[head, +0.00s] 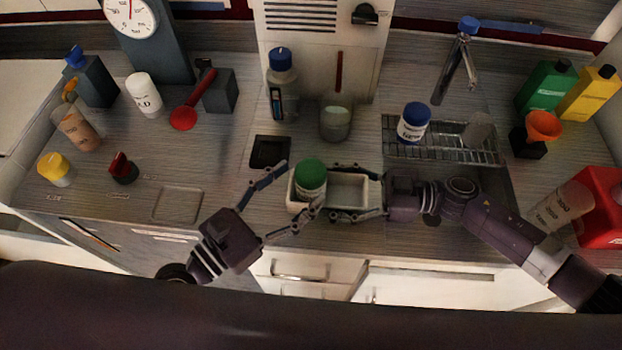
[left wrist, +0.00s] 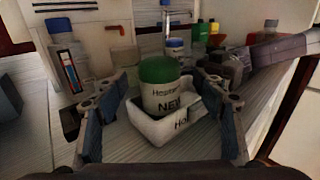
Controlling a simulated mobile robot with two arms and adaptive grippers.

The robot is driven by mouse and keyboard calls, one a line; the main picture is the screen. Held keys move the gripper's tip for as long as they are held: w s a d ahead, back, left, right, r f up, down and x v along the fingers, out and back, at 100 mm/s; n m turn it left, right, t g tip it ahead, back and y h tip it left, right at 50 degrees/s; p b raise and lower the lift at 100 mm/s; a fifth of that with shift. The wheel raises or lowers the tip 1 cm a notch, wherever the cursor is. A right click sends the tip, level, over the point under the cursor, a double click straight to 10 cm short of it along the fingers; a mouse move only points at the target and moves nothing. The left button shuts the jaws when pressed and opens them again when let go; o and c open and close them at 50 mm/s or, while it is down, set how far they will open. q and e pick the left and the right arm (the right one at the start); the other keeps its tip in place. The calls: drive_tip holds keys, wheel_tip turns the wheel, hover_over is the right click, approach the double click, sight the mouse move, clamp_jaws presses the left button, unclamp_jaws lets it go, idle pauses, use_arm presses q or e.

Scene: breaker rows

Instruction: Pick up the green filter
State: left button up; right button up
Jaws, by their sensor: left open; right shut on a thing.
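The green filter, a white jar with a green cap (head: 311,174), stands upright in the left part of a small white tray (head: 352,192). In the left wrist view the filter (left wrist: 161,92) shows black print, including "NEW", and the tray (left wrist: 157,130) is around its base. My left gripper (head: 301,186) is open, with its fingers on either side of the filter and the tray's left end. It also shows in the left wrist view (left wrist: 160,90), apart from the jar. My right gripper (head: 338,191) is shut on the tray from the right, its fingers along the long sides.
A wire rack (head: 450,153) holds a blue-capped jar (head: 414,122) and a clear cup. A glass beaker (head: 336,122) and a blue-capped bottle (head: 282,82) stand behind the tray. A black square pad (head: 270,151) lies left of the tray. The counter's front edge is close.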

sight(312, 173)
use_arm(q)
drive_tip(key=shift+x, duration=2.2)
drive_tip(key=shift+c, duration=0.7)
drive_tip(key=c, duration=1.4)
drive_tip(key=shift+r, duration=0.2)
drive_tip(key=shift+r, duration=4.85)
use_arm(e)
drive_tip(key=o, duration=1.3)
